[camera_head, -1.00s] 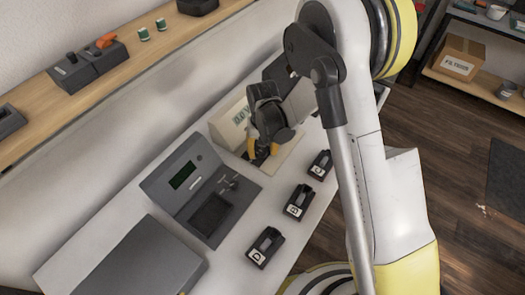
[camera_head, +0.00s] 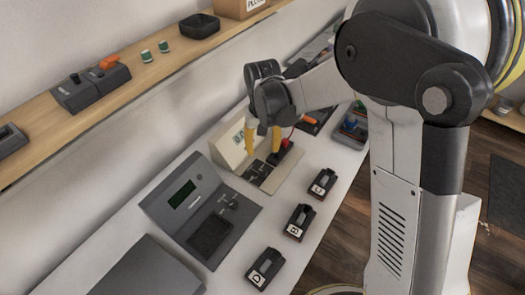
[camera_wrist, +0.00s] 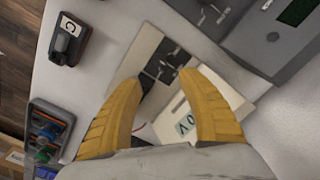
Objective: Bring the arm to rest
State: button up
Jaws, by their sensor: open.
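My gripper (camera_head: 262,140) is open and empty, its two yellow fingers pointing down above a beige board fixture (camera_head: 262,176) on the white bench. In the wrist view my gripper (camera_wrist: 157,80) has its fingers spread apart, with the fixture (camera_wrist: 138,52) and its dark parts beyond the tips. A beige box-like meter (camera_head: 232,146) stands beside the fixture; its display also shows in the wrist view (camera_wrist: 185,124). A red item (camera_head: 286,144) sits close by the right finger. I cannot tell whether the fingers touch anything.
A grey test station (camera_head: 200,205) stands on the bench. Several black lettered holders (camera_head: 300,221) line the front side. A tray of coloured parts (camera_head: 351,129) lies farther back. A wooden shelf (camera_head: 135,68) runs along the wall. Bare bench (camera_head: 230,268) lies between station and holders.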

dwell(0.3)
jog(key=s+d+r+m+t, duration=0.1)
jog(key=s+d+r+t, duration=0.1)
jog(key=s+d+r, duration=0.5)
jog(key=s+d+r+t, duration=0.2)
jog(key=s+d+r, duration=0.2)
jog(key=r, duration=0.4)
jog(key=s+d+r+t, duration=0.1)
jog(key=s+d+t, duration=0.2)
jog(key=s, duration=0.4)
jog(key=shift+d, duration=0.75)
